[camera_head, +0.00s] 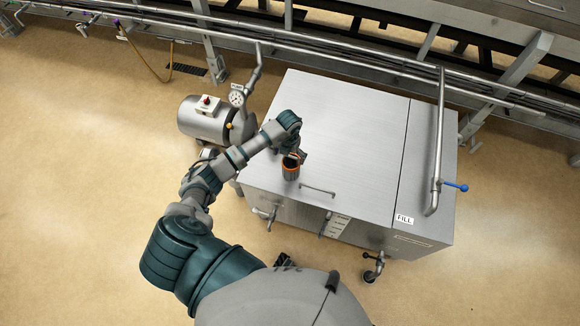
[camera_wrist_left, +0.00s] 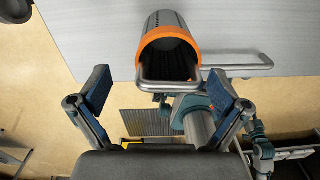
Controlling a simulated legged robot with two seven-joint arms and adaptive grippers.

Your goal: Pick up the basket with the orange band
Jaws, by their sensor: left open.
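The basket with the orange band (camera_head: 291,172) is a dark grey cylinder on the metal lid near its front edge. In the left wrist view the basket (camera_wrist_left: 170,48) shows large, with the orange band round its rim and a metal loop handle (camera_wrist_left: 165,86) at the near end. My left gripper (camera_head: 297,156) is at the basket in the head view. In the wrist view its two blue-padded fingers (camera_wrist_left: 158,88) are wide apart, on either side of the handle, and hold nothing. My right gripper is not in view.
The basket stands on a big steel cabinet (camera_head: 350,130) with a lid handle (camera_head: 318,191) right of the basket. A vertical pipe with a blue valve (camera_head: 440,150) rises at the right. A motor tank (camera_head: 205,120) and gauge stand at the left. Floor is open at front left.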

